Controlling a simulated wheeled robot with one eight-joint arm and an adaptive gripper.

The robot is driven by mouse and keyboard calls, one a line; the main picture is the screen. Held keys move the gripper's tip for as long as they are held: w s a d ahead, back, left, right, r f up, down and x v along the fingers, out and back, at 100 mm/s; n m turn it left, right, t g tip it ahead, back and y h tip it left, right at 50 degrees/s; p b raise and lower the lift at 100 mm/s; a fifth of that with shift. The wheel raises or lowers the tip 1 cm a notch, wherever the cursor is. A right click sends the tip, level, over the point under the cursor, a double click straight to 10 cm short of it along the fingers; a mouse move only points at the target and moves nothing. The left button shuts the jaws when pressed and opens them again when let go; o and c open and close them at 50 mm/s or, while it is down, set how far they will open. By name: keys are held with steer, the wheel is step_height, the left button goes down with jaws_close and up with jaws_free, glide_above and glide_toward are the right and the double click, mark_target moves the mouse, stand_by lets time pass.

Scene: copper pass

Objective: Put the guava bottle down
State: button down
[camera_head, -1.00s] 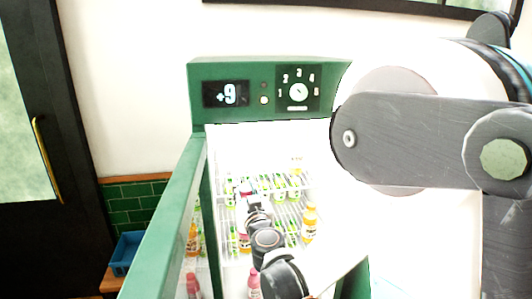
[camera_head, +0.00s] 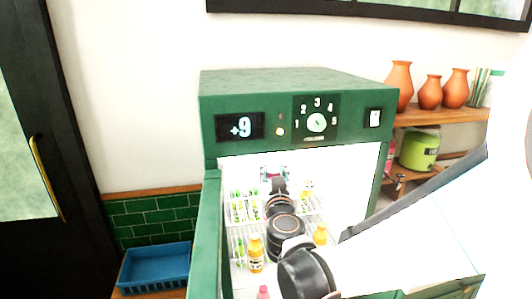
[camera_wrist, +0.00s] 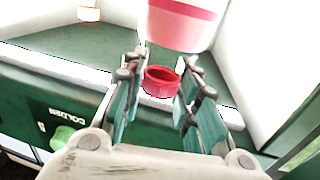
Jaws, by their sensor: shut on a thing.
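In the wrist view, a pink bottle with a red cap (camera_wrist: 162,81), which I take to be the guava bottle (camera_wrist: 185,22), sits at the fingertips. My gripper (camera_wrist: 158,92) has its teal-padded fingers closed on either side of the cap, with the pink body beyond them. In the head view my gripper (camera_head: 274,174) is small, reaching into the upper part of the open green cooler (camera_head: 290,85). The held bottle is too small there to make out well. I cannot tell whether its base touches anything.
Inside the cooler are wire racks with small green items (camera_head: 243,208), orange bottles (camera_head: 256,253) and a pink-topped bottle (camera_head: 263,292) low in front. A blue crate (camera_head: 155,265) stands left. Clay vases (camera_head: 398,85) and a green appliance (camera_head: 420,148) are on shelves to the right.

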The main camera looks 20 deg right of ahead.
steer(key=f+x, duration=0.1)
steer(key=x, duration=1.3)
steer(key=shift+f+b, duration=0.25)
steer(key=shift+b, duration=0.2)
steer(key=shift+a+f, duration=0.1)
steer(key=shift+f, duration=0.1)
steer(key=c, duration=1.2)
jaws_free()
steer(key=shift+c, duration=0.2)
steer(key=shift+r, duration=0.2)
